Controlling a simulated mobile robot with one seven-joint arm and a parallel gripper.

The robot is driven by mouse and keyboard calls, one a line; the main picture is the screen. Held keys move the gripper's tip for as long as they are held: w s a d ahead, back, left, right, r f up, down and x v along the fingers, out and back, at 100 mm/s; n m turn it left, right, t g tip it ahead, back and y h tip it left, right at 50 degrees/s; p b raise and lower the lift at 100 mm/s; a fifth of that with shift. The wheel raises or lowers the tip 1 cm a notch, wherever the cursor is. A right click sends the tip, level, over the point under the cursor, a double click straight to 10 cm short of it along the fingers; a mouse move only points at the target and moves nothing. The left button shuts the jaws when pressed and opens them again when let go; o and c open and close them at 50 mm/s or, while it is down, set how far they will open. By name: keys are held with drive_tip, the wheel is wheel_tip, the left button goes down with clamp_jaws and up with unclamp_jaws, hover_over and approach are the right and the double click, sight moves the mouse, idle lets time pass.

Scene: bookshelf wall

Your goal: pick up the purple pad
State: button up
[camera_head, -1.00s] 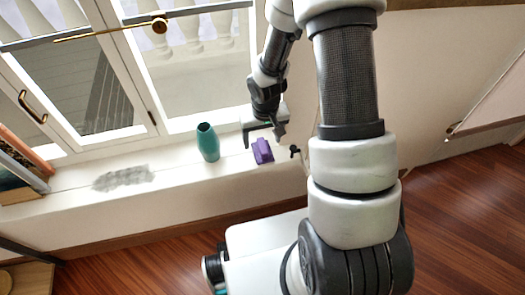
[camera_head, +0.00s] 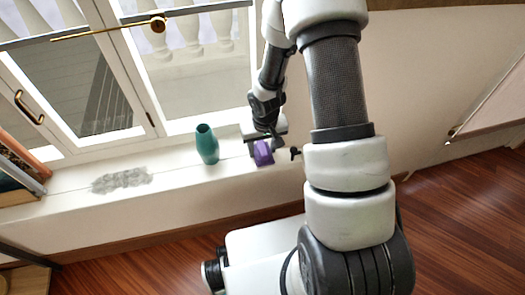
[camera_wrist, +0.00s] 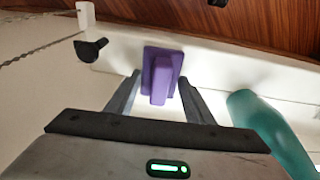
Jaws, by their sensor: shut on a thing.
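The purple pad (camera_head: 263,154) is on the white window sill, to the right of a teal vase. It has a flat plate with a raised block on it, seen clearly in the wrist view (camera_wrist: 162,72). My gripper (camera_head: 264,141) is down at the pad, with its fingers shut on it. In the wrist view my gripper's fingers (camera_wrist: 160,88) are on either side of the raised block. The exact contact of the fingertips is hard to see. The pad appears to be still at sill level.
The teal vase (camera_head: 207,144) stands close to the left of my gripper, also near it in the wrist view (camera_wrist: 268,128). A black knob (camera_head: 295,153) is just right of the pad. A grey patterned thing (camera_head: 122,180) lies further left on the sill (camera_head: 175,172).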

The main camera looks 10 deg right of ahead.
sight(263, 148)
drive_tip(key=shift+s+r+p, duration=0.15)
drive_tip(key=shift+r+p, duration=0.15)
drive_tip(key=shift+r, duration=0.25)
wheel_tip(263, 148, up, 7)
drive_tip(key=shift+f+p, duration=0.1)
drive_tip(key=shift+p, duration=1.05)
drive_tip(key=s+p, duration=1.4)
drive_tip(key=s, duration=0.5)
drive_tip(key=shift+s+f+p, duration=0.3)
drive_tip(key=shift+s+f, duration=0.05)
drive_tip(key=shift+f, duration=0.05)
